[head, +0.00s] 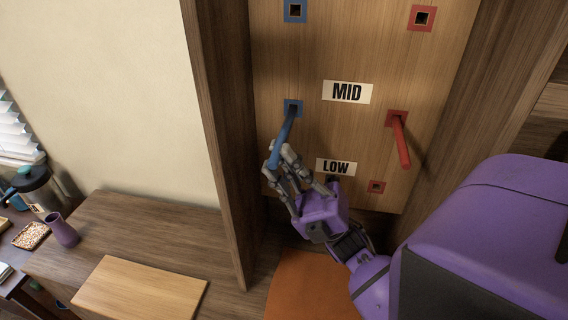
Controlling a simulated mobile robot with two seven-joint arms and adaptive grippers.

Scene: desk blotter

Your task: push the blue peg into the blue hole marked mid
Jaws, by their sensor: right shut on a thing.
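The blue peg (285,137) points up at the blue-framed hole (293,104) left of the MID label (347,92). Its far end overlaps the hole; I cannot tell how deep it sits. My right gripper (277,162) is shut on the near end of the blue peg, below the hole. The peg slants a little, with its near end lower and to the left. The wooden board (330,45) stands upright. My left gripper is not in view.
A red peg (402,145) sticks out of the red-framed hole right of MID. An empty blue-framed hole (295,11) and an empty red-framed hole (422,18) are above. A LOW label (336,167) is close to my gripper. A wooden post (222,120) stands left.

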